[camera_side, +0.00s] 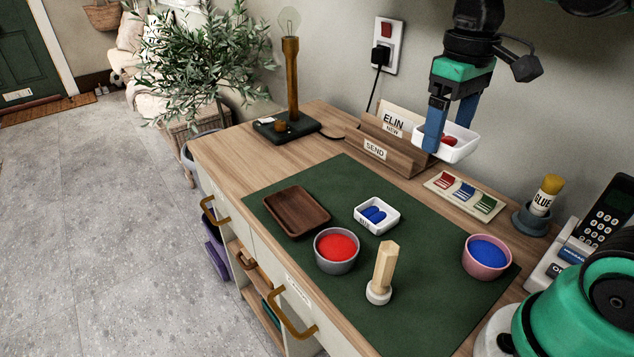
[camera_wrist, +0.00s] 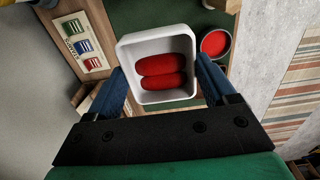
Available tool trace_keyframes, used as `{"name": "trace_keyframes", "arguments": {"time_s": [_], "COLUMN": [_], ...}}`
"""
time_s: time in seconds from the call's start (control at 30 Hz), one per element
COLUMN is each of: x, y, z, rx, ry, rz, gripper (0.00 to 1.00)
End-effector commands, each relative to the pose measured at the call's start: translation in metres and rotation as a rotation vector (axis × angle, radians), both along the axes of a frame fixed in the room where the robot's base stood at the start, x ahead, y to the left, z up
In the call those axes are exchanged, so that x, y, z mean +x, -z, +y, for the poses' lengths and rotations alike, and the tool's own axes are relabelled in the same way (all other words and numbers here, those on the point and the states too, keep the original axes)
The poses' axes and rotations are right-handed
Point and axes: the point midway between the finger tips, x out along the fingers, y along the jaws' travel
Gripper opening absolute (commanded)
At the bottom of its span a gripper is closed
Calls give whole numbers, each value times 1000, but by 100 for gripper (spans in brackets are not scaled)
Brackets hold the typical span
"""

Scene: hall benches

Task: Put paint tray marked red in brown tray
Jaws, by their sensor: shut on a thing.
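My gripper (camera_side: 452,128) is shut on a white paint tray with red marks (camera_side: 457,146), held in the air above the back of the bench near the letter rack. In the wrist view the tray with red marks (camera_wrist: 185,63) sits between the two blue fingers of my gripper (camera_wrist: 168,85), and two red ovals show inside it. The brown tray (camera_side: 297,211) lies empty on the green mat, at its left side. A white paint tray with blue marks (camera_side: 392,217) lies on the mat to the right of the brown tray.
On the green mat (camera_side: 345,185) stand a grey bowl of red (camera_side: 336,262), a wooden stamp (camera_side: 383,270) and a pink bowl of blue (camera_side: 486,270). A letter rack (camera_side: 374,150), colour card (camera_side: 465,193), glue pot (camera_side: 541,200) and lamp (camera_side: 290,85) stand along the back.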

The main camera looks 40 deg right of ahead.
Motion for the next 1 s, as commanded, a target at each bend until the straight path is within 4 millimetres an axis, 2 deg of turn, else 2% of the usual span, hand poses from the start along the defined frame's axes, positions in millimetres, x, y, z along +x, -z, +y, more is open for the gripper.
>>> {"name": "trace_keyframes", "arguments": {"time_s": [0.3,0.4,0.57,0.73,0.9,1.0], "x": [75,92,109,133,164,176], "y": [12,19,27,18,2,-3], "z": [22,30,39,53,79,93], "rx": [0,0,0,0,0,0], "ry": [-5,-4,-2,-4,-4,-3], "rz": [0,0,0,-1,-1,-1], "gripper": [16,16,16,16,16,16]}}
